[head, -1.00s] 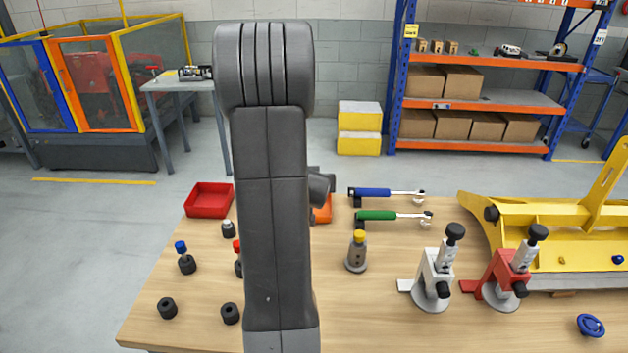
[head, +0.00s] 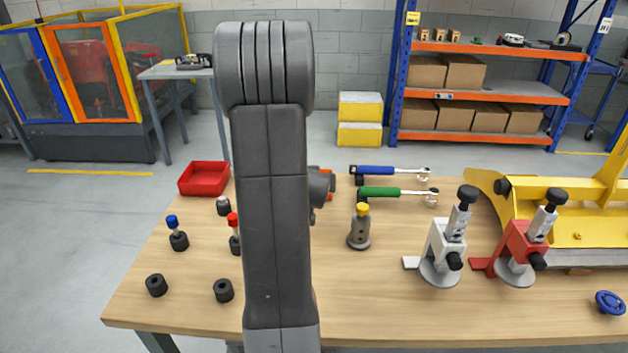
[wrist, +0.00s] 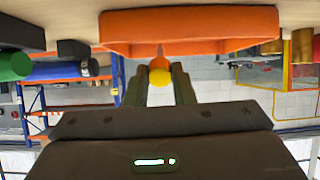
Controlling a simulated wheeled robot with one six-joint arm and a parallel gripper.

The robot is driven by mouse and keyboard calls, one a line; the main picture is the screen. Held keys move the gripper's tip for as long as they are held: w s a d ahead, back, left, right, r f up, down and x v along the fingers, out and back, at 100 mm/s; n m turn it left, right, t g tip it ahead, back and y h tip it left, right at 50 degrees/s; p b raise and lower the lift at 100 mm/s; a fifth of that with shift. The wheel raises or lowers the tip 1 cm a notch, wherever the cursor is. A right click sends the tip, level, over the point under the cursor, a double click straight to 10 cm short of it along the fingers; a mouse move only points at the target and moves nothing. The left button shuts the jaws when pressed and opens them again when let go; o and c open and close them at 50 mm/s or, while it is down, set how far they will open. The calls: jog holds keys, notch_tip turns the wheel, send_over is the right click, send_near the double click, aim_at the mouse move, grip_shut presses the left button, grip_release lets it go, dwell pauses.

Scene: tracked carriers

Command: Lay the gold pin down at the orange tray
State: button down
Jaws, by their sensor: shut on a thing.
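In the wrist view, which looks upside down, my gripper (wrist: 164,88) is shut on the gold pin (wrist: 160,77). Only the pin's round yellow end shows between the fingers; the rest is hidden. The orange tray (wrist: 190,20) lies just beyond the fingertips and fills the top middle of that view. I cannot tell whether the pin touches it. In the head view my arm hides the gripper and the pin, and only slivers of the orange tray (head: 328,172) show beside my wrist.
A red tray (head: 204,180) stands at the far left of the table. Blue-handled (head: 376,170) and green-handled (head: 380,192) tools lie right of the orange tray. A yellow-topped grey piece (head: 360,232), a white clamp (head: 440,250) and a red clamp (head: 518,250) stand nearer. Black holders stand left.

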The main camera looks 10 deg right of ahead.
jog(key=shift+f, duration=0.3)
jog(key=c, duration=1.1)
grip_release()
jog(key=shift+c, duration=0.2)
jog(key=p+v, duration=0.2)
jog(key=v, duration=1.2)
jog(key=shift+w+f, duration=0.1)
